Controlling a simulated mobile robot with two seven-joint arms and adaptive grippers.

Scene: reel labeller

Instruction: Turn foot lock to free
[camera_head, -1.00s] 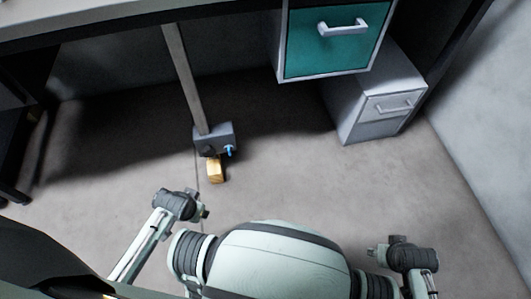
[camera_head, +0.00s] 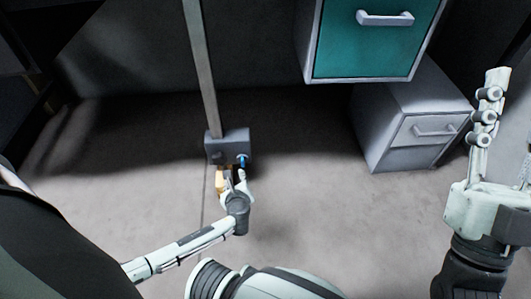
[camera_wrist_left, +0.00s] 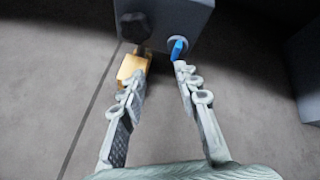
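The foot lock looks like a small blue lever (camera_head: 242,160) on the front of a grey box (camera_head: 213,150) at the foot of a post. In the left wrist view the blue lever (camera_wrist_left: 178,48) points down and slightly left. A yellow pedal (camera_wrist_left: 132,68) sticks out below the box, left of the lever. My left gripper (camera_head: 234,176) is low in front of the box. In the left wrist view its fingers (camera_wrist_left: 161,66) are apart with nothing between them. The right fingertip is just below the lever; contact cannot be told. My right gripper (camera_head: 490,95) is raised at the right, seen edge-on, away from the box.
A teal-fronted drawer (camera_head: 375,45) hangs above and right of the box. A grey drawer cabinet (camera_head: 395,140) stands on the floor at the right. The floor (camera_head: 310,200) between the box and the cabinet is clear.

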